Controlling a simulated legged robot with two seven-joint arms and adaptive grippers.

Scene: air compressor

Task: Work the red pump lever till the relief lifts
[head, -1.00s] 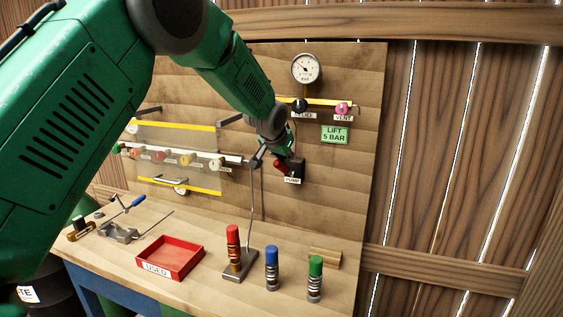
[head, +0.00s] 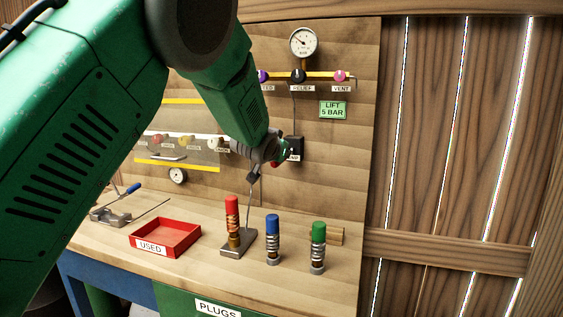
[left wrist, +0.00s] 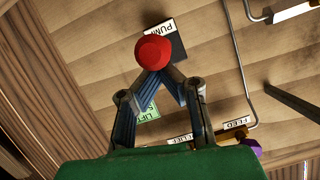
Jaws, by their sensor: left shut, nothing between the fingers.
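The red pump lever's round end (left wrist: 153,51) shows in the left wrist view, just in front of my shut left fingertips (left wrist: 156,72). Whether they touch it I cannot tell. In the head view my left gripper (head: 278,152) is at the black pump plate (head: 296,146) and hides most of the lever; only a bit of red (head: 274,164) shows. The black relief knob (head: 299,76) sits on the yellow pipe, under the round gauge (head: 303,42), whose reading is too small to tell. The green "LIFT 5 BAR" sign (head: 333,109) hangs to its lower right. My right gripper is not in view.
A purple knob (head: 263,76) and a pink vent knob (head: 340,76) flank the relief knob. On the bench stand red (head: 232,212), blue (head: 272,240) and green (head: 318,247) capped plugs, with a red "USED" tray (head: 165,238) to their left. A thin rod rises below my gripper.

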